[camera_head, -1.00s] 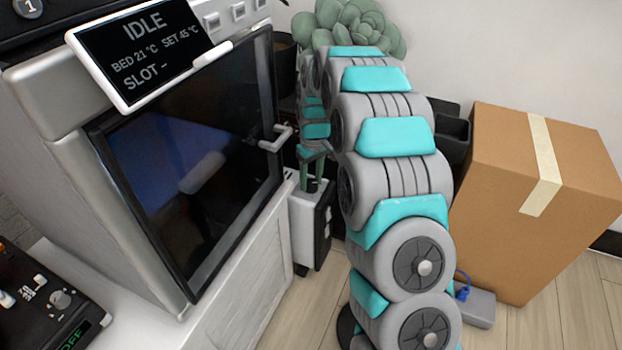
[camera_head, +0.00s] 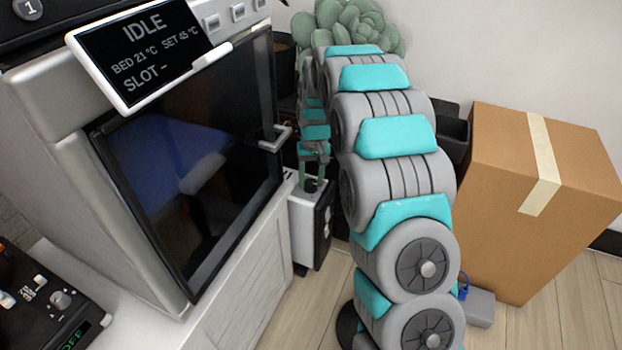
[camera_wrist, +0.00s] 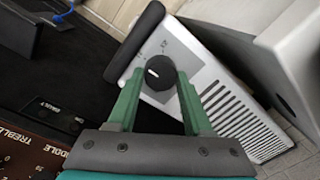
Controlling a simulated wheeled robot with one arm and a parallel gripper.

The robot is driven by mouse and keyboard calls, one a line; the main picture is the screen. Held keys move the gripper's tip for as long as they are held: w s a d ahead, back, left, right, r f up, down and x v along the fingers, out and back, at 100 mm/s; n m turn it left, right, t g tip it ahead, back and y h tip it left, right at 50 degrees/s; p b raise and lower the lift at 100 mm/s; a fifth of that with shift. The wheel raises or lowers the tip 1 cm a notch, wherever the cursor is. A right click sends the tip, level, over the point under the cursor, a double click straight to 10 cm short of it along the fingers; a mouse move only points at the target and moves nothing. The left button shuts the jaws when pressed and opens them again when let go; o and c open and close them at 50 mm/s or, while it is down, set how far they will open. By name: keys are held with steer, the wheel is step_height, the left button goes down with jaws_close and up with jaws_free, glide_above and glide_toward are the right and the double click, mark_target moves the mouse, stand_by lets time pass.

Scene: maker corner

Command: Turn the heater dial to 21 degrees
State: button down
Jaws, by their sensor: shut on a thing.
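The heater (camera_head: 303,225) is a white box with a dark side panel, standing low beside the cabinet in the head view. In the wrist view its pale top (camera_wrist: 205,75) has rows of slots and a black round dial (camera_wrist: 160,73) with a white pointer mark. The mark points towards the left of the picture. Small print lies around the dial but is too small to read. My gripper (camera_wrist: 160,84) has its two green fingers shut on the dial, one on each side. In the head view my gripper (camera_head: 315,178) is small above the heater, partly hidden by my arm.
A machine with a dark glass door (camera_head: 200,165) and a white handle (camera_head: 276,138) stands close left of my gripper. A cardboard box (camera_head: 545,200) is at the right. A black padded bar (camera_wrist: 135,43) borders the heater's top. Some wooden floor is free.

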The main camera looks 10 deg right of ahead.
mark_target(312, 182)
steer(key=shift+c, duration=1.6)
jaws_free()
steer(key=r, duration=0.7)
steer(key=shift+d+r, duration=0.2)
steer(key=shift+r, duration=0.2)
